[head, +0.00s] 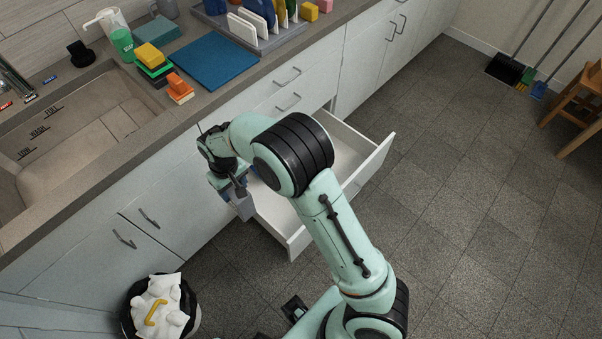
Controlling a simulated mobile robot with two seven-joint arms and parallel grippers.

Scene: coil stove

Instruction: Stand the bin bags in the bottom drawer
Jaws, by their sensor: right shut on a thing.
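The bottom drawer (376,163) is pulled out from the counter front, and its pale inside shows on both sides of my right arm. My right gripper (238,190) is at the drawer's left side, close to its left wall. It is shut on a small grey-blue thing (243,207), which I take to be the bin bags. The gripper and arm hide much of it, so its tilt and any contact with the drawer are unclear. My arm also covers the middle of the drawer. My left gripper is not in view.
A bin (188,302) with a white liner stands on the floor at lower left. The counter above holds a sink (85,140), sponges (150,57), a blue mat (205,61) and a rack (270,40). The floor right of the drawer is clear.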

